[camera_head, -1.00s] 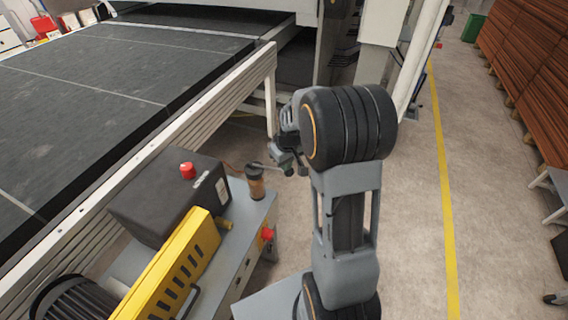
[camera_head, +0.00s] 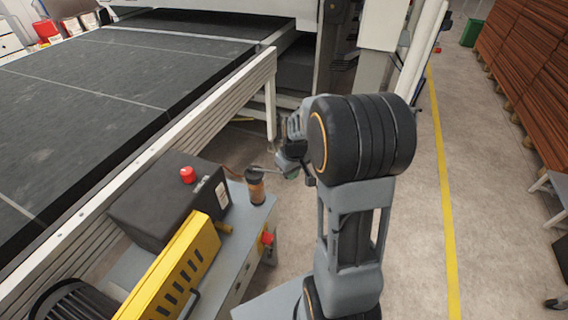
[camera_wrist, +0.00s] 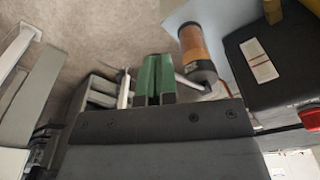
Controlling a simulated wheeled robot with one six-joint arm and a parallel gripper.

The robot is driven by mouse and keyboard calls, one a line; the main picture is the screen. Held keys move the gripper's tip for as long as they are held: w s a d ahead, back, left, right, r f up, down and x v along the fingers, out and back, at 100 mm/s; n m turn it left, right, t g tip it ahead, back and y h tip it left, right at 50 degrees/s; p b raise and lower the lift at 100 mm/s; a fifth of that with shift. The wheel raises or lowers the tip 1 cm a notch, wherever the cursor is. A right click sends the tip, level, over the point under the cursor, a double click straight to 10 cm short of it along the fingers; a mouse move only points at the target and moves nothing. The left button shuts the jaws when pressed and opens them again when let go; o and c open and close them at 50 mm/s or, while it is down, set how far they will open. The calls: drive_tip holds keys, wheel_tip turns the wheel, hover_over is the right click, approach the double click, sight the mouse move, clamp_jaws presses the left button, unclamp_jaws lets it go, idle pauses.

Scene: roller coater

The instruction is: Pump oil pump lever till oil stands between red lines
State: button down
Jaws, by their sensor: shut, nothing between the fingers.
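The oil pump (camera_head: 256,190) is a small cylinder with an amber-brown reservoir and a dark top, standing at the corner of the grey machine cabinet. It also shows in the wrist view (camera_wrist: 194,43), upper right. Its thin grey lever (camera_head: 268,171) points right from the top, toward my gripper. In the wrist view the lever (camera_wrist: 188,83) runs close beside the green fingers. My gripper (camera_wrist: 154,72) is shut and empty; in the head view its tip (camera_head: 291,175) is partly hidden by my wrist. Contact with the lever cannot be told. The oil level and red lines are too small to make out.
A dark box (camera_head: 165,200) with a red button (camera_head: 187,175) and a yellow guard (camera_head: 175,268) stand left of the pump. A red knob (camera_head: 267,238) is on the cabinet side. The conveyor (camera_head: 110,75) lies behind. Floor right of my arm is open.

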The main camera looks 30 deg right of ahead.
drive_tip(key=shift+r, duration=0.1)
wheel_tip(320, 180, up, 14)
drive_tip(key=s, duration=0.1)
drive_tip(key=shift+s+d+f, duration=0.15)
drive_tip(key=shift+s+f, duration=0.05)
drive_tip(key=shift+f, duration=0.05)
idle(1.2)
drive_tip(key=s+a+f+m+t, duration=0.2)
drive_tip(key=s+a, duration=0.8)
drive_tip(key=s, duration=0.2)
drive_tip(key=shift+a+f+t, duration=0.15)
drive_tip(key=shift+t, duration=0.25)
drive_tip(key=shift+s, duration=0.1)
